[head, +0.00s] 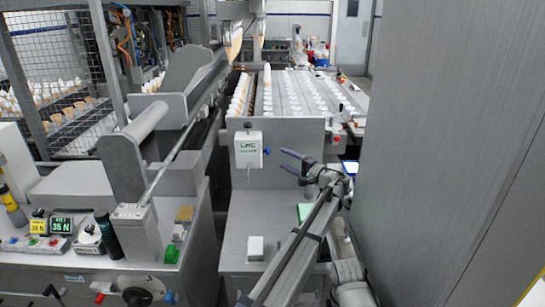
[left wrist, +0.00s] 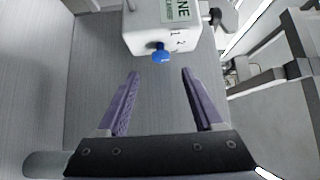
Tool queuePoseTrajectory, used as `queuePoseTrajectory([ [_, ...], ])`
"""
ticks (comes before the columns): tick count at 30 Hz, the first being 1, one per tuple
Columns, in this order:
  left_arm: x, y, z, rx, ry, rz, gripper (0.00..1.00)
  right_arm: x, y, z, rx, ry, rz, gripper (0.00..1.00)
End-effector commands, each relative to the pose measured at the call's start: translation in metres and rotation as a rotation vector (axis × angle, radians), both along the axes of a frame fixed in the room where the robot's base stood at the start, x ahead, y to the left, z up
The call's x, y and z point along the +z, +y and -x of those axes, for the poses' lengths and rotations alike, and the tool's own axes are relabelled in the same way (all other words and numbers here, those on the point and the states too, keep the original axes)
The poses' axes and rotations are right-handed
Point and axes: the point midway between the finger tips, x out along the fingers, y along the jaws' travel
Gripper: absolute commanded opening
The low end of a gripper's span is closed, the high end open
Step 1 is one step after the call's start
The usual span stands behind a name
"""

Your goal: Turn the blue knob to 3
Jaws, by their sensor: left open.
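A white box (head: 248,149) with a green-lettered label is mounted at the front of the conveyor. The blue knob (head: 267,151) sticks out of its right side. In the left wrist view the knob (left wrist: 160,54) is at the top centre, on the face of the box (left wrist: 152,18), with small digits beside it. The knob's setting cannot be read. My left gripper (head: 282,160) has purple fingers and is open and empty, just right of the knob in the head view. In the left wrist view the knob lies beyond the fingertips, roughly centred between them, apart from both.
A grey flat surface (head: 240,225) lies below the box, with a small white block (head: 256,248). A large grey panel (head: 440,150) rises close on the right. A machine with control buttons (head: 38,243) stands at the left.

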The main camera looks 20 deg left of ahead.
Motion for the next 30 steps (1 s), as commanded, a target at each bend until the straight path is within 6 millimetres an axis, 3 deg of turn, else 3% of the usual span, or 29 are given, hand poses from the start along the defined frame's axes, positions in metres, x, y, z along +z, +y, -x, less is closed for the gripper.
queuePoseTrajectory([
  [8, 0.0, 0.006, -0.003, 0.001, 0.0, 0.0, 0.68, 0.0, 0.0, 0.0, 0.0, 0.0, 0.0, 0.5],
  [22, 0.0, 0.061, -0.034, 0.002, 0.0, 0.0, 0.68, 0.0, 0.0, 0.0, 0.0, 0.0, 0.0, 0.5],
  [30, 0.0, 0.068, -0.038, 0.0, 0.0, 0.0, 0.68, 0.0, 0.0, 0.0, 0.0, 0.0, 0.0, 0.5],
])
